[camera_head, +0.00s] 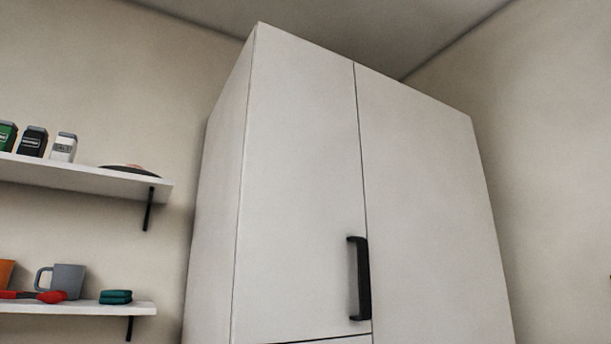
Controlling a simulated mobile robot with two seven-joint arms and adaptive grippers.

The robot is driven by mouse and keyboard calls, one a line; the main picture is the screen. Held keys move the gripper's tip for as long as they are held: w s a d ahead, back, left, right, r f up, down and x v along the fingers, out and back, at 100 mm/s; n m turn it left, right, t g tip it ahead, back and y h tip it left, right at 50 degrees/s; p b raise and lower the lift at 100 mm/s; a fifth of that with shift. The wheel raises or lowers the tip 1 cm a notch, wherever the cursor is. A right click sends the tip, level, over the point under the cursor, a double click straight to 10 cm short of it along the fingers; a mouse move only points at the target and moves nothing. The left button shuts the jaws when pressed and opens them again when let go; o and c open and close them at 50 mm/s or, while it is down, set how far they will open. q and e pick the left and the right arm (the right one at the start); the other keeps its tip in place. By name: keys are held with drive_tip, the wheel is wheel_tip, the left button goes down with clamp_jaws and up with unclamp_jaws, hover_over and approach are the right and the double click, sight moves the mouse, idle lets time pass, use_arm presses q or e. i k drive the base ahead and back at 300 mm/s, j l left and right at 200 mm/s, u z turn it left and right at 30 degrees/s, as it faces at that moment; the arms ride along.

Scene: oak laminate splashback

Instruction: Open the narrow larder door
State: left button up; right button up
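A tall white cabinet stands in the middle of the head view. Its left front panel is a door (295,190) with a black vertical bar handle (361,279) near its lower right edge. The door lies flush in the front, with only a thin dark seam along its right side and another along its bottom. To its right is a plain white panel (425,200) with no handle in view. I cannot tell from this view which panel is the narrow larder door. Neither of my grippers shows.
Two white wall shelves are at the left. The upper shelf (110,179) holds several tins and a dark shallow dish (130,171). The lower shelf (75,308) holds a grey mug (69,279), a red utensil and folded teal cloths (116,297). The space before the cabinet front looks clear.

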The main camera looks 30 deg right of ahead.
sight(302, 269)
drive_tip(key=i+l+z, duration=0.1)
drive_tip(key=z, duration=2)
drive_tip(key=i+j+z, duration=0.15)
drive_tip(key=i, duration=0.15)
